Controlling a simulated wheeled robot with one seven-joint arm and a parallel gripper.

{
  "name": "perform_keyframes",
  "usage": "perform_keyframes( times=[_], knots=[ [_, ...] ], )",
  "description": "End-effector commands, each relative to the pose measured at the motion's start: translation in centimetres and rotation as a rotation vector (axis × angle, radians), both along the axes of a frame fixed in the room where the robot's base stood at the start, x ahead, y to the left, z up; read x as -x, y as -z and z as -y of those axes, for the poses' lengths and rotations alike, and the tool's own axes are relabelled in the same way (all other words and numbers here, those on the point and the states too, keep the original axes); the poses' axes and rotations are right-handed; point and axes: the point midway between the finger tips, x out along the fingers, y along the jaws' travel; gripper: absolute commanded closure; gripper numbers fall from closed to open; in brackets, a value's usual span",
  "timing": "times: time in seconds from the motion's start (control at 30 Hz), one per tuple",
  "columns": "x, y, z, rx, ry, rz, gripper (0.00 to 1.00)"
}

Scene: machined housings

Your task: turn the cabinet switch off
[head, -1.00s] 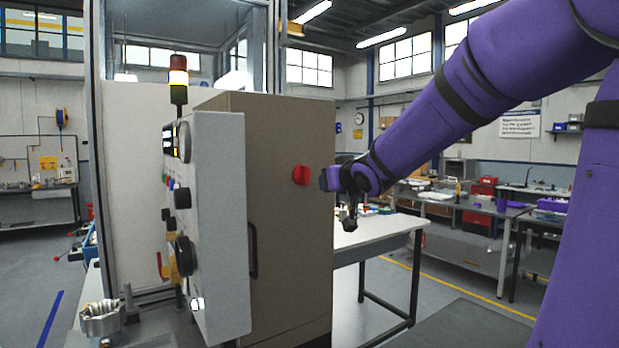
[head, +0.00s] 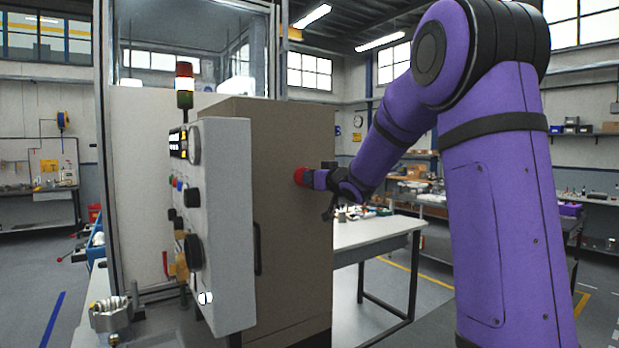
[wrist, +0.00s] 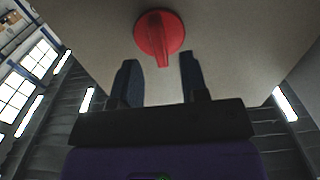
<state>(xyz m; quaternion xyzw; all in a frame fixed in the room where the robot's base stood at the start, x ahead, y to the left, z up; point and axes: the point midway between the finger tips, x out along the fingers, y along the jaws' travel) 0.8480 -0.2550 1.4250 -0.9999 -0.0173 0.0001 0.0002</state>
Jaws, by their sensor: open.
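The red rotary switch (head: 300,176) sits on the brown-grey side of the cabinet (head: 290,235), near its right edge in the head view. In the wrist view the switch (wrist: 159,35) is a red disc with a raised handle, which points toward my gripper. My gripper (head: 308,178) is right at the switch in the head view and partly hides it.
A black door handle (head: 257,248) stands out from the cabinet. A grey control panel (head: 222,225) with knobs is at its left. A white-topped table (head: 375,232) stands behind, below my arm. A machined housing (head: 110,314) lies at lower left.

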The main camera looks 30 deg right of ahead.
Motion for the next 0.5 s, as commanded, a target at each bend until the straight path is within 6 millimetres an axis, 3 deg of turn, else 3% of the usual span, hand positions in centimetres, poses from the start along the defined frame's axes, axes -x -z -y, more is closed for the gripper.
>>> perform_keyframes(
  times=[0.2, 0.5],
  knots=[
    [-2.4, 0.0, -0.1, 0.001, 0.0, -0.001, 0.6],
    [-3.0, 0.0, -0.1, 0.001, 0.0, 0.0, 0.6]
  ],
)
